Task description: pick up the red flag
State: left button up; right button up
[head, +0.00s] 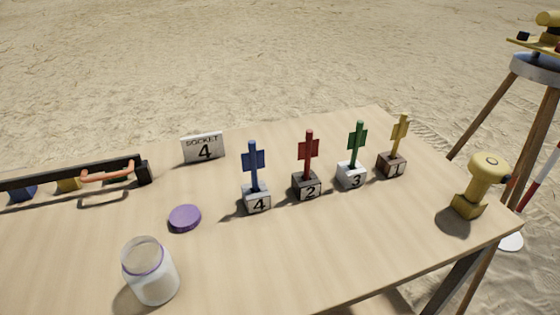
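The red flag (308,150) stands upright on a dark block marked 2 (307,188), near the middle of the table. It is between the blue flag (253,162) on a block marked 4 and the green flag (357,138) on a block marked 3. A yellow flag (400,134) on a block marked 1 stands farther right. Neither of my grippers shows in the head view.
On the wooden table (350,245) are a "SOCKET 4" sign (204,148), a purple lid (185,218), a glass jar (152,273), a yellow tool (481,185) and a black rack (70,172) with an orange handle. A tripod (541,68) stands off the right edge. The table's front middle is clear.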

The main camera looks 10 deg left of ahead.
aim_at(307, 149)
jog(key=l+u, duration=0.35)
jog(key=l, duration=0.35)
jog(key=l+u, duration=0.35)
jog(key=l, duration=0.4)
jog(key=k+l+u, duration=0.1)
jog(key=l+u, duration=0.25)
jog(key=l, duration=0.4)
